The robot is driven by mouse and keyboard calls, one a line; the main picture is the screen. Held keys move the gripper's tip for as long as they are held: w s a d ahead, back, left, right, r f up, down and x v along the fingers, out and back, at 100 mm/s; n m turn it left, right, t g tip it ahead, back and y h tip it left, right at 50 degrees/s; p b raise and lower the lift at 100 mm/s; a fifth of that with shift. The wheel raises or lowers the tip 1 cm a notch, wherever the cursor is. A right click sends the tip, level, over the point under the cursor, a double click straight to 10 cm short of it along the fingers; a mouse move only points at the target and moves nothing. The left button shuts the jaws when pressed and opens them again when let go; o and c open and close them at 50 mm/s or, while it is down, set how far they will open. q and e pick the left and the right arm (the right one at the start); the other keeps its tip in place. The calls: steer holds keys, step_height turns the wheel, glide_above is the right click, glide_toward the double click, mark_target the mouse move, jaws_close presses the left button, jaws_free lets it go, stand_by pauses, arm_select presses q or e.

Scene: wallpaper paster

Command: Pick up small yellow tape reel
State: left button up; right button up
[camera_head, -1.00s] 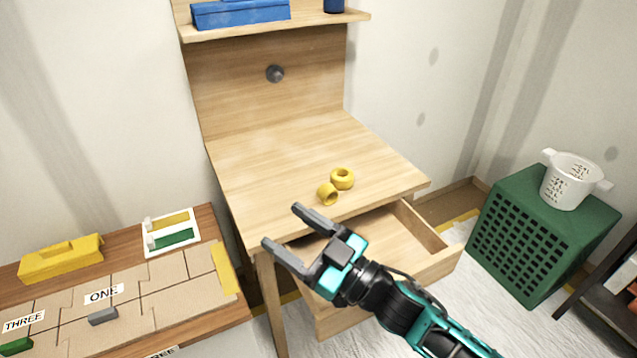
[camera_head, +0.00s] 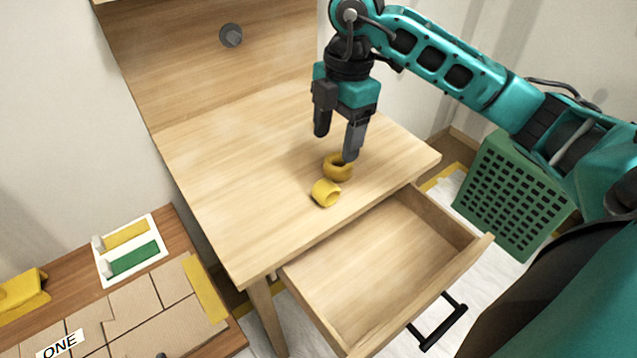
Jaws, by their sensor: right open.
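Two small yellow tape reels are on the wooden desk (camera_head: 225,165). One yellow reel (camera_head: 326,193) lies on its side nearer the front edge. The other yellow reel (camera_head: 331,170) sits just behind it, lying flatter, with its hole facing up. My right gripper (camera_head: 337,147) points down over the desk, open, with its fingers spread. One fingertip is at or just above the rear reel and covers part of it; I cannot tell whether it touches. The other finger is to the left and farther back. My left gripper is not in view.
The desk drawer (camera_head: 375,265) is pulled open and empty, with a black handle. A green perforated crate (camera_head: 510,200) stands at the right. The left of the desk top is clear.

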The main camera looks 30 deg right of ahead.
glide_above(327, 185)
steer(key=f, duration=0.4)
steer(key=f+b, duration=0.1)
steer(key=f, duration=0.1)
steer(key=shift+s+d+f, duration=0.1)
steer(key=shift+s+d, duration=0.1)
steer(key=shift+d, duration=0.2)
steer(key=shift+w+a+f+b, duration=0.1)
steer(key=shift+a+f+b, duration=0.05)
steer(key=shift+f, duration=0.85)
steer(key=shift+w+a+f+b, duration=0.1)
steer(key=shift+f+b, duration=0.05)
steer(key=shift+f, duration=0.9)
steer(key=shift+w+a+f+b, duration=0.1)
steer(key=shift+a+f+b, duration=0.05)
steer(key=shift+f, duration=0.85)
steer(key=shift+r, duration=0.1)
steer(key=c, duration=1.1)
